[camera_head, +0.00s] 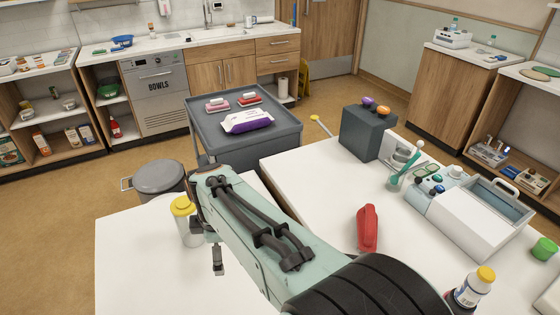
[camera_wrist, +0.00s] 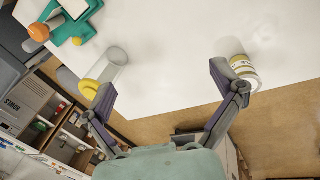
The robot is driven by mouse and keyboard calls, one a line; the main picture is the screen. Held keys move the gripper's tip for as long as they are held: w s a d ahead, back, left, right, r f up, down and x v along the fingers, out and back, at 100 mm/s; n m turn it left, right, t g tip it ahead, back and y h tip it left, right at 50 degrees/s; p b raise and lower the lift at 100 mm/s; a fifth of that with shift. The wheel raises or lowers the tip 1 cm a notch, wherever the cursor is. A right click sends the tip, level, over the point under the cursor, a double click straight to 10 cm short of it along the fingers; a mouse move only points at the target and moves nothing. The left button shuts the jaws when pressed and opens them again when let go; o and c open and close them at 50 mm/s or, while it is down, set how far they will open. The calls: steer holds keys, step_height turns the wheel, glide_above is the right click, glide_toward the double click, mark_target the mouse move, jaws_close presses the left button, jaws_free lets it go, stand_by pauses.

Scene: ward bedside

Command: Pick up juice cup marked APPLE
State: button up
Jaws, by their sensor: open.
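No label reading APPLE is legible, so I cannot tell which item is the juice cup. A small pale cup with yellowish bands (camera_wrist: 243,72) stands on the white table at the right of the wrist view, just beyond the right fingertip. A clear container with a yellow lid (camera_wrist: 105,70) is at the left fingertip there; whether they touch is unclear. What looks like the same yellow-lidded container (camera_head: 185,222) stands left of my arm in the head view. My gripper (camera_wrist: 164,84) is open, with nothing between its fingers. My arm mostly hides it in the head view.
A red object (camera_head: 367,228), a yellow-capped bottle (camera_head: 473,288) and a grey-white caddy (camera_head: 440,210) stand on the right-hand table. A grey cart (camera_head: 200,116) holds a purple-white pack (camera_head: 247,120). A grey bin (camera_head: 158,178) stands on the floor. The near table's left part is clear.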

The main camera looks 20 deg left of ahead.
steer(key=s+a+f+n, duration=0.1)
steer(key=s+a+f, duration=0.2)
steer(key=s, duration=0.3)
steer(key=s+a+f+n+g+h, duration=0.1)
steer(key=s+a+f+n, duration=0.1)
steer(key=s+f, duration=0.3)
steer(key=s+a+f+n+g+h, duration=0.1)
steer(key=s+a+f+n, duration=0.1)
steer(key=s+a+f, duration=0.3)
steer(key=shift+s+f, duration=0.1)
steer(key=shift+s, duration=0.95)
step_height(320, 180, down, 6)
steer(key=shift+f, duration=0.15)
steer(key=shift+c, duration=0.3)
steer(key=c, duration=1.3)
